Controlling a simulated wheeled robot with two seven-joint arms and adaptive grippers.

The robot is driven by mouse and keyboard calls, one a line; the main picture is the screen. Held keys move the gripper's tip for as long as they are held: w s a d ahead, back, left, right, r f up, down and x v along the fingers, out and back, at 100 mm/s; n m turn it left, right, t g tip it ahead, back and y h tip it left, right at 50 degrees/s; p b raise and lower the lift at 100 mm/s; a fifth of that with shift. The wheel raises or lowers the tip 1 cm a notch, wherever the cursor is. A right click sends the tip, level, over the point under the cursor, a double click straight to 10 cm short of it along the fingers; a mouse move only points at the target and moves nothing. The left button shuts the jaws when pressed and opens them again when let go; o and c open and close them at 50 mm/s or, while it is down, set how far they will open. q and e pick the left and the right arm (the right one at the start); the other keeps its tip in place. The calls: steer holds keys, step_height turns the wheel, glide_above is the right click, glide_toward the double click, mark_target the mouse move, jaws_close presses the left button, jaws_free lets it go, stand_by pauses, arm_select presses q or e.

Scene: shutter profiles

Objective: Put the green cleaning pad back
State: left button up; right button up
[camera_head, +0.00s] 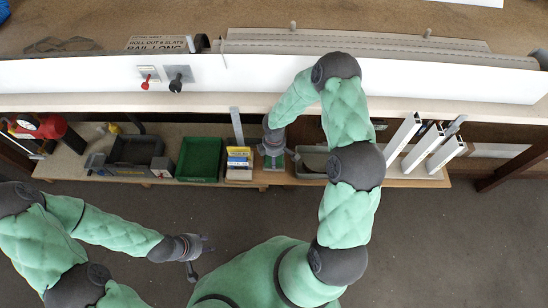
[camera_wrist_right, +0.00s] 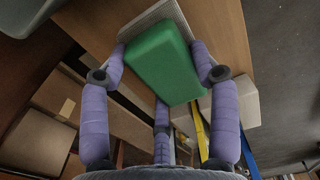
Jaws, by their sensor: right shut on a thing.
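The green cleaning pad (camera_wrist_right: 163,62) is a thick green block in the right wrist view. My right gripper (camera_wrist_right: 160,62) is shut on it, with purple fingers at both sides and a third finger below. A light grey ridged edge (camera_wrist_right: 150,18) shows directly behind the pad; I cannot tell whether they touch. In the head view the pad (camera_head: 274,163) is a small green patch at the lower shelf, partly hidden under my right gripper (camera_head: 273,150). My left gripper (camera_head: 200,254) is open and empty over the floor, in front of the shelf.
On the lower shelf (camera_head: 400,181) stand a green tray (camera_head: 199,160), small yellow and blue boxes (camera_head: 239,163) and a grey bin (camera_head: 312,162) close to my right gripper. White profiles (camera_head: 404,138) stand farther right. The white-fronted workbench (camera_head: 100,77) overhangs behind. The floor (camera_head: 450,235) is clear.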

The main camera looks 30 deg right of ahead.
steer(key=o, duration=1.3)
steer(key=shift+f, duration=0.15)
steer(key=shift+o, duration=0.2)
steer(key=shift+r, duration=0.5)
step_height(320, 180, up, 11)
steer(key=p, duration=0.4)
steer(key=shift+r+p, duration=0.15)
steer(key=shift+p, duration=0.2)
